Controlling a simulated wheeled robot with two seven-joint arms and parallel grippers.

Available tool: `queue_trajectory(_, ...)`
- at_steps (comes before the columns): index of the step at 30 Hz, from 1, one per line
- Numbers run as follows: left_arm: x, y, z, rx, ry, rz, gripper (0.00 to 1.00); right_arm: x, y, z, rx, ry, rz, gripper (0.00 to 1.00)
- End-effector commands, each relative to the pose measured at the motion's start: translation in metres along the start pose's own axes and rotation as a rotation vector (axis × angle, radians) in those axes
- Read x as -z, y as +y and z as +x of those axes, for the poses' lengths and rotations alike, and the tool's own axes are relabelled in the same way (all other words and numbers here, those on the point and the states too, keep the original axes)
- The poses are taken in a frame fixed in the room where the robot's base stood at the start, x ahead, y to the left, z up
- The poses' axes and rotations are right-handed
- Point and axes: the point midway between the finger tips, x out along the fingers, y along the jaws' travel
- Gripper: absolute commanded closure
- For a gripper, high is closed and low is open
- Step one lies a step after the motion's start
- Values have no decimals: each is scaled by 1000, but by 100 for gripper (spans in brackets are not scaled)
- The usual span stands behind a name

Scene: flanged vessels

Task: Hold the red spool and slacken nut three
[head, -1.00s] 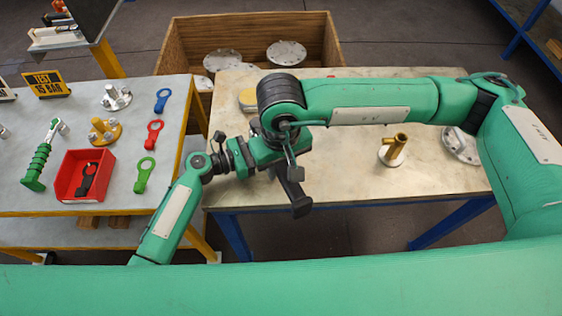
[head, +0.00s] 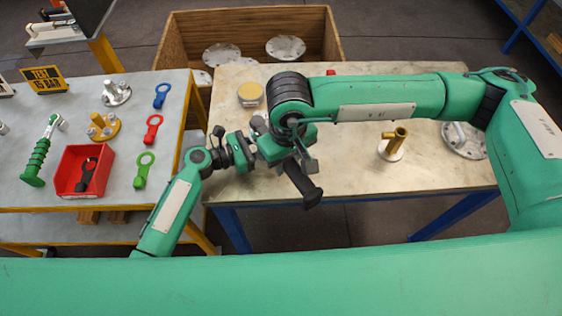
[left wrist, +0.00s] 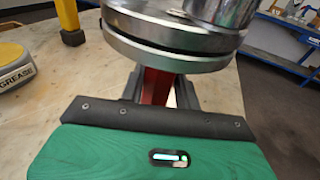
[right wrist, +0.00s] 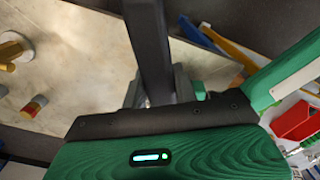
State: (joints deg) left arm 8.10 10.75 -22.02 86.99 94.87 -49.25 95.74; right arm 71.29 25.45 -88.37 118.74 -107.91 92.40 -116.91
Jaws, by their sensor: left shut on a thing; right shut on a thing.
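In the left wrist view my left gripper (left wrist: 160,95) is shut on the red spool (left wrist: 156,86), just below a pair of stacked metal flanges (left wrist: 165,50). Only a strip of the red body shows between the fingers. In the head view the spool is mostly hidden behind my arms. My right gripper (head: 291,163) is shut on a dark bar-like tool (head: 304,187), which points toward the front edge of the table. In the right wrist view the tool (right wrist: 149,45) runs straight out from between the fingers. Nut three cannot be made out.
A grease tin (head: 250,94) stands behind my arms. A brass fitting (head: 396,142) and a handled flange (head: 464,142) are on the right of the table. The left bench holds a red tray (head: 84,172) and several ring tools. A wooden crate (head: 250,35) is behind.

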Motion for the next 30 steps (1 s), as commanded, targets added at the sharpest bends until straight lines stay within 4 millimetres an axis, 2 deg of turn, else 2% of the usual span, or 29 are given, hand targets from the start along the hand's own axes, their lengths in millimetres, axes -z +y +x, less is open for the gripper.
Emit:
queue_trajectory(13, 0, 0, 0, 0, 0, -1, 86, 8, 44, -1, -1, 1, -351, 98)
queue_trajectory(20, 0, 0, 0, 0, 0, -1, 86, 8, 42, -9, 1, 2, -347, 98)
queue_trajectory(30, 0, 0, 0, 1, 0, -1, 86, 8, 42, -46, -1, 3, -345, 98)
